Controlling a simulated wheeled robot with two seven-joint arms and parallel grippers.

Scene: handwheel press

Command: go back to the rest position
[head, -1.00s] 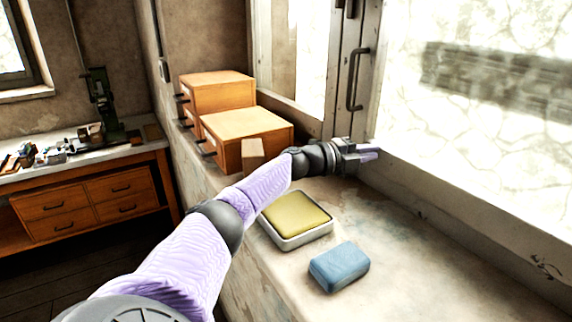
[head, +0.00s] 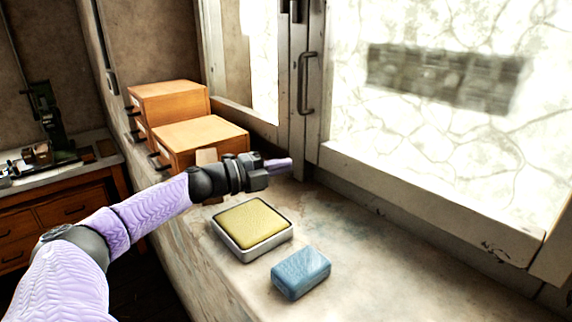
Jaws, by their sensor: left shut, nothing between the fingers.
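My left gripper (head: 278,164) is shut and empty. It is above the window sill (head: 375,262), with its purple fingers pointing right toward the window frame. My left arm comes in from the lower left and crosses in front of the wooden boxes. My right gripper is not in view. The task names no object.
A yellow pad in a white tray (head: 255,250) and a blue block (head: 301,273) lie on the sill below the gripper. Wooden drawer boxes (head: 200,136) stand behind it, with a small light block (head: 206,156). A workbench (head: 60,172) is at left. The sill's right part is clear.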

